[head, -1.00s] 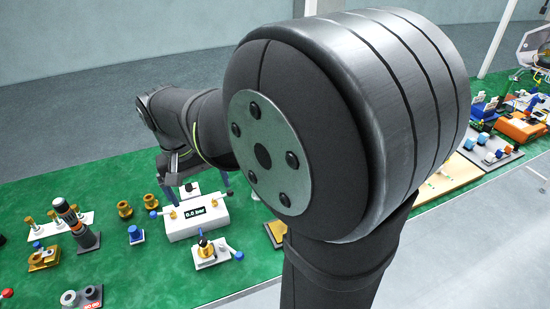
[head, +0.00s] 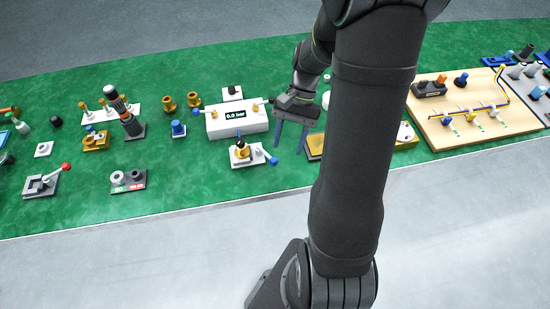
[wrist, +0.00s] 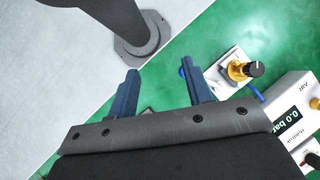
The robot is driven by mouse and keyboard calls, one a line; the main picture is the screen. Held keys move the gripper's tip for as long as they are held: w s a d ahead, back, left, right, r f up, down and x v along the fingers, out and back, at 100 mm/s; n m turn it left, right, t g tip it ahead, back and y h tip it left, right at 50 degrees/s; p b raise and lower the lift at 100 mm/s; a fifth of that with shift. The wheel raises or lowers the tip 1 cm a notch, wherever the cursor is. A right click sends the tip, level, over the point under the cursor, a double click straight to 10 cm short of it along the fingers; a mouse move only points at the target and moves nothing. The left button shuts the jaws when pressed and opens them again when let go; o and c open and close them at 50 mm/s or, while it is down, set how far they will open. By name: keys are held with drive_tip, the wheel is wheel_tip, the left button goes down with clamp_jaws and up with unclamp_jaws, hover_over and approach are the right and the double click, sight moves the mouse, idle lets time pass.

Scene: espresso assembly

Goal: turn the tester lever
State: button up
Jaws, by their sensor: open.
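The tester is a white box (head: 237,120) with a dark display reading 0.0 bar. It also shows at the right edge of the wrist view (wrist: 292,118). Small fittings stick out at both its ends. In front of it is a white-based fixture (head: 245,156) with a brass part, a black knob and a blue-ended lever (head: 268,157). I cannot tell for sure which part is the tester lever. My gripper (head: 290,148) is open and empty, with fingers pointing down, right of the box and fixture. In the wrist view its blue fingers (wrist: 160,68) stand apart with nothing between them.
A small blue part (head: 178,129) and brass parts (head: 180,102) stand left of the tester. The green mat (head: 200,180) is clear in front of the fixture.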

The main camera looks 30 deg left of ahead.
drive_tip(key=s+d+f+m+g+y, duration=0.2)
drive_tip(key=d+f+m+g+y, duration=0.2)
drive_tip(key=d+f+m+y, duration=0.35)
drive_tip(key=m+t+y, duration=1.1)
drive_tip(key=m+y, duration=0.1)
drive_tip(key=m, duration=0.4)
approach(274, 160)
drive_tip(key=shift+w+a+f, duration=0.1)
drive_tip(key=shift+a+f, duration=0.1)
drive_tip(key=shift+a, duration=1.5)
drive_tip(key=shift+w+a+f, duration=0.1)
drive_tip(key=shift+a+f, duration=0.1)
drive_tip(key=shift+a, duration=1.5)
drive_tip(key=shift+w+a+f, duration=0.1)
drive_tip(key=shift+a+f, duration=0.05)
drive_tip(key=shift+a, duration=1.55)
drive_tip(key=shift+c, duration=0.3)
